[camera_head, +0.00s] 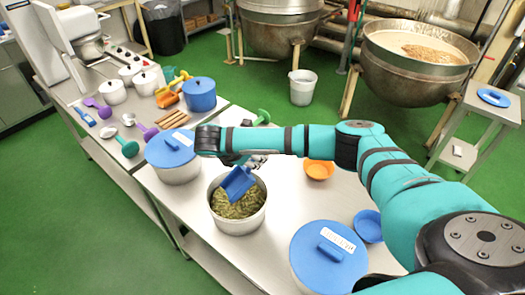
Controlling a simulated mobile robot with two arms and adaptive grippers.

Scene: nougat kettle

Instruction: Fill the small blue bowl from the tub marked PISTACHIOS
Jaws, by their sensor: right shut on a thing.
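An open steel tub (238,228) with greenish nuts inside stands on the table; no marking on it can be read. A blue scoop (238,184) is tilted over the tub's far side, its lower edge at or just above the nuts. My right gripper (252,160) is shut on the scoop, mostly hidden by its own arm. I cannot tell whether the scoop is loaded. The small blue bowl (368,226) stands to the right of the tub, beside my arm; its visible inside looks empty. My left gripper is not in view.
Blue-lidded tubs with labels stand left (172,165) and front right (326,262). An orange bowl (319,169) sits behind. White pots, a blue pot (199,94) and several scoops lie on the far-left table. Large kettles (415,65) stand beyond.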

